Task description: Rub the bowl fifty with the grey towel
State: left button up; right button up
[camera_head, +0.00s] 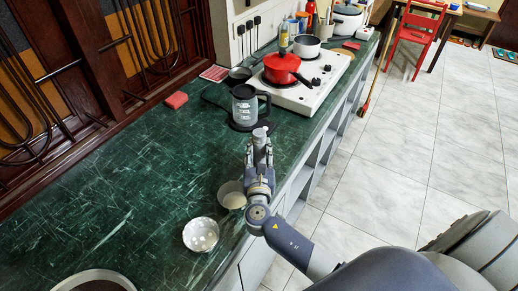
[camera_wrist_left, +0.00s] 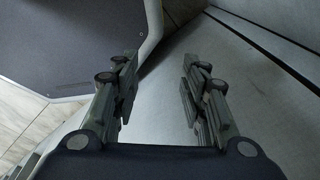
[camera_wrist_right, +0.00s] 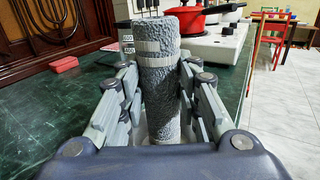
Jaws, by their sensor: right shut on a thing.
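My right gripper (camera_head: 260,158) is above the green counter near its front edge. It is shut on the rolled grey towel (camera_wrist_right: 158,75), which stands upright between the fingers in the right wrist view with pale bands around it. A white bowl with a spotted pattern (camera_head: 201,235) sits on the counter, left of and nearer than the gripper. A second pale bowl (camera_head: 230,195) is beside my right wrist, partly hidden by it. I cannot tell which is bowl fifty. My left gripper (camera_wrist_left: 157,85) shows only in the left wrist view, open and empty.
A grey kettle (camera_head: 244,107) stands just beyond the right gripper. Behind it is a white stove (camera_head: 305,97) with a red pot (camera_head: 282,69). A red sponge (camera_head: 176,100) lies by the wall. A round basin rim (camera_head: 70,283) is at bottom left. The counter's left middle is clear.

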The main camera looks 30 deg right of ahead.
jog(key=shift+r+p, duration=4.35)
jog(key=shift+r, duration=0.3)
jog(key=shift+f, duration=0.1)
jog(key=shift+s+a+f, duration=0.1)
jog(key=shift+s+f, duration=0.05)
jog(key=shift+s, duration=0.1)
jog(key=n+t+y+b, duration=0.2)
jog(key=n+y+b, duration=0.4)
jog(key=y+b, duration=0.25)
send_near(260, 136)
jog(key=s+a+r, duration=0.6)
jog(key=s+a, duration=0.4)
jog(key=s, duration=0.1)
jog(key=shift+d+f, duration=0.15)
